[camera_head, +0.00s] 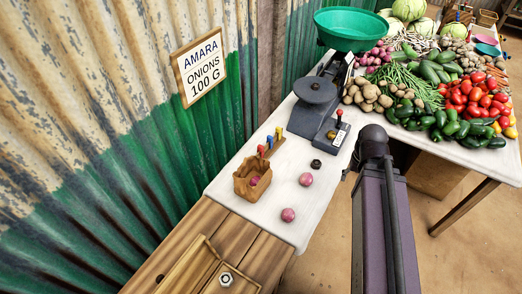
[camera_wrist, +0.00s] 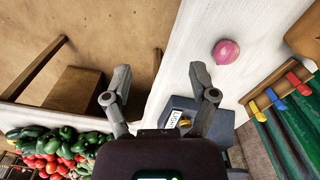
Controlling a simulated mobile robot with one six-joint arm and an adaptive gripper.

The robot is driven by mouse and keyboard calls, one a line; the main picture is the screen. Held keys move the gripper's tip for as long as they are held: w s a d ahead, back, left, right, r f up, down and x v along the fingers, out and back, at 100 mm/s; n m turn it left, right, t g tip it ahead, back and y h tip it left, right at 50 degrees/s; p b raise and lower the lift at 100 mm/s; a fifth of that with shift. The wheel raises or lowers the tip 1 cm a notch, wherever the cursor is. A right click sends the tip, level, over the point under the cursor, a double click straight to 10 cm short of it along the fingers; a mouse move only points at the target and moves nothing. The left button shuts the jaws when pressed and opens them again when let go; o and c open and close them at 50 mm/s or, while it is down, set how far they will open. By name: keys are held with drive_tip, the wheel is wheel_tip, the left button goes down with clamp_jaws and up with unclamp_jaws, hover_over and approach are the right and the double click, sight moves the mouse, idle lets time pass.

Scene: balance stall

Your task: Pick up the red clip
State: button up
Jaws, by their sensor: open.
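The red clip (camera_head: 261,150) stands in a small wooden rack on the white table, in line with a blue clip (camera_head: 269,142) and a yellow clip (camera_head: 278,133). In the wrist view the red clip (camera_wrist: 298,83) is at the right, beside the blue clip (camera_wrist: 274,98) and the yellow clip (camera_wrist: 257,111). My gripper (camera_wrist: 160,75) is open and empty, its two fingers wide apart over the table's edge. It is apart from the red clip, which lies off to the right of the fingers. In the head view my arm hides the gripper's fingers.
A paper bag (camera_head: 247,188) holding an onion stands close to the rack. Loose onions (camera_head: 305,179) and a black disc (camera_head: 316,163) lie on the table. A grey scale (camera_head: 317,97) stands behind, below a green basin (camera_head: 350,28). Vegetables fill the right-hand table. A corrugated wall borders the left.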

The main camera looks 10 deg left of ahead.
drive_tip(key=w+a+m, duration=0.2)
drive_tip(key=w+a, duration=0.9)
drive_tip(key=a, duration=0.3)
drive_tip(key=m, duration=0.3)
hover_over(260, 150)
drive_tip(key=shift+w+f, duration=0.15)
drive_tip(key=shift+w, duration=0.3)
drive_tip(key=shift+d+f+b, duration=0.1)
drive_tip(key=shift+f+b, duration=0.05)
drive_tip(key=shift+b, duration=0.15)
wheel_tip(260, 150, down, 8)
drive_tip(key=b, duration=0.8)
drive_tip(key=shift+f, duration=0.2)
drive_tip(key=shift+f+b, duration=0.15)
drive_tip(key=shift+b, duration=0.2)
wheel_tip(260, 150, down, 5)
drive_tip(key=b, duration=0.5)
